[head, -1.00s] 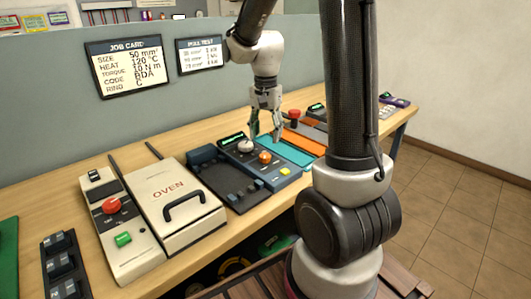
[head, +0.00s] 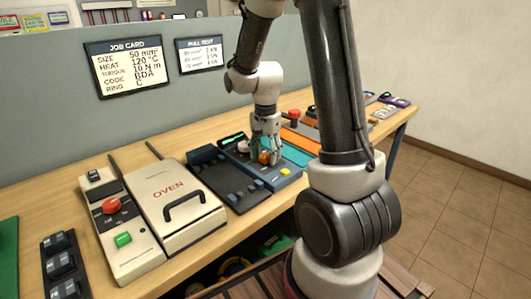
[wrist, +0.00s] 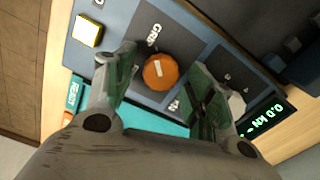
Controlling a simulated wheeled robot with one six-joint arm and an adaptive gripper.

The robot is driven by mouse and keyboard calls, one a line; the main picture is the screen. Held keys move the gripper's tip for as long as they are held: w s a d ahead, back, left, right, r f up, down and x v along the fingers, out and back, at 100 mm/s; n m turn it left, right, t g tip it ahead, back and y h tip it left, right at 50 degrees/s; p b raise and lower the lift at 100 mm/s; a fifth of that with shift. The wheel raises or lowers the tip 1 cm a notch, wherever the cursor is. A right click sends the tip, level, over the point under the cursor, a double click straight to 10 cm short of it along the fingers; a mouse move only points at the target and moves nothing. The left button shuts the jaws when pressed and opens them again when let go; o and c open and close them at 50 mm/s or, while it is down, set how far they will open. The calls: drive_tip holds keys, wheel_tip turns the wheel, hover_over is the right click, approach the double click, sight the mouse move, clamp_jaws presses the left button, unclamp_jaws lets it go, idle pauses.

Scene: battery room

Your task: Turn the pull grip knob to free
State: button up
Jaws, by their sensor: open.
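The orange round grip knob (wrist: 161,72) with a pale pointer line sits on the dark blue pull-test panel (wrist: 118,16). A label reading GRIP is printed beside it. My gripper (wrist: 165,75) is open, with one finger on each side of the knob in the wrist view; I cannot tell whether either finger touches it. In the head view my gripper (head: 266,160) is low over the panel, and the orange knob (head: 264,157) shows partly between its fingers. The other position label near the knob is partly hidden by a finger.
A yellow button (wrist: 88,31) and a green display (wrist: 262,121) reading 0.0 kN flank the knob. A pale knob (wrist: 237,104) stands beside the right finger. The oven (head: 178,204) and a red knob (head: 111,206) are at left.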

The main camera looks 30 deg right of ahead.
drive_tip(key=c, duration=1)
drive_tip(key=n, duration=0.4)
drive_tip(key=shift+w+n, duration=0.1)
drive_tip(key=shift+n, duration=0.3)
drive_tip(key=n, duration=0.4)
drive_tip(key=shift+a+n, duration=0.1)
drive_tip(key=shift+n, duration=0.2)
drive_tip(key=n, duration=0.4)
drive_tip(key=shift+n, duration=0.3)
drive_tip(key=shift+a+n, duration=0.1)
drive_tip(key=shift+n, duration=1.8)
